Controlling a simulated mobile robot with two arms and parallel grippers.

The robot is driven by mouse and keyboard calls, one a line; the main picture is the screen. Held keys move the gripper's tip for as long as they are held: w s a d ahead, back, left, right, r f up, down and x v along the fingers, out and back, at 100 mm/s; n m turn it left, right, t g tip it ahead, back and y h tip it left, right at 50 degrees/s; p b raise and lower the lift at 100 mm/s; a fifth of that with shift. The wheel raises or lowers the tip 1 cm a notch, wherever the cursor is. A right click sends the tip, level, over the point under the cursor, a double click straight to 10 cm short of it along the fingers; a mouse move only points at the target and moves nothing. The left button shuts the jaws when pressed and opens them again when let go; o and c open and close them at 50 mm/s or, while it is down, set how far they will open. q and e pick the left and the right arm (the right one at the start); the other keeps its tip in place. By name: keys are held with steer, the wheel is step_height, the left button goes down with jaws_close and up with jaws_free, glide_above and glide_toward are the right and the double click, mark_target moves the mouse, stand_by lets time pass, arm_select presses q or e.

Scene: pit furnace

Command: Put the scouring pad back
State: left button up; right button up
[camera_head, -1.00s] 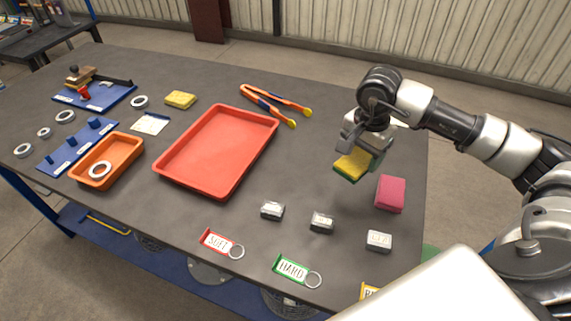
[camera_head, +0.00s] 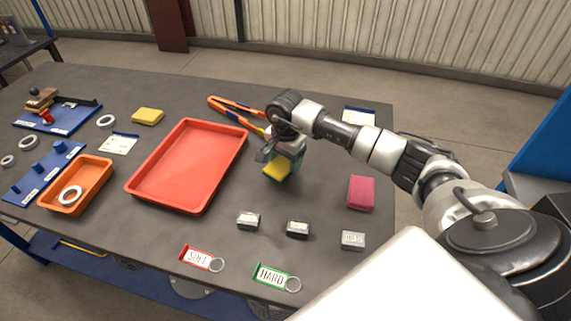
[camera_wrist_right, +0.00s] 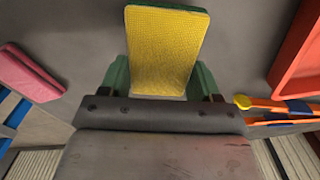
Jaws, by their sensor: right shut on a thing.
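My right gripper (camera_head: 274,155) is shut on a scouring pad (camera_head: 278,171) with a yellow face and green at its edges. The gripper holds the pad over the table between the red tray (camera_head: 140,190) and the pink block (camera_head: 360,193). In the right wrist view, the pad's yellow face (camera_wrist_right: 166,50) fills the middle, with green parts on both sides near the jaws. I cannot tell how high it is above the table. My left gripper is not in view.
Orange tongs (camera_head: 228,111) lie close behind the right gripper. Several small metal blocks (camera_head: 297,229) and key tags (camera_head: 272,276) lie in front. A yellow sponge (camera_head: 148,116) and a white card (camera_head: 118,143) lie left. Another card (camera_head: 359,115) lies at the back right.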

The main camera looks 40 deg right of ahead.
mark_target(286, 161)
step_height(286, 161, down, 2)
steer(key=shift+f+p, duration=0.25)
steer(key=shift+p, duration=0.05)
steer(key=shift+f, duration=0.3)
steer(key=o, duration=0.8)
steer(key=shift+o, duration=0.2)
steer(key=shift+r, duration=0.6)
step_height(286, 161, up, 11)
steer(key=shift+r+b, duration=0.1)
steer(key=shift+b, duration=1.15)
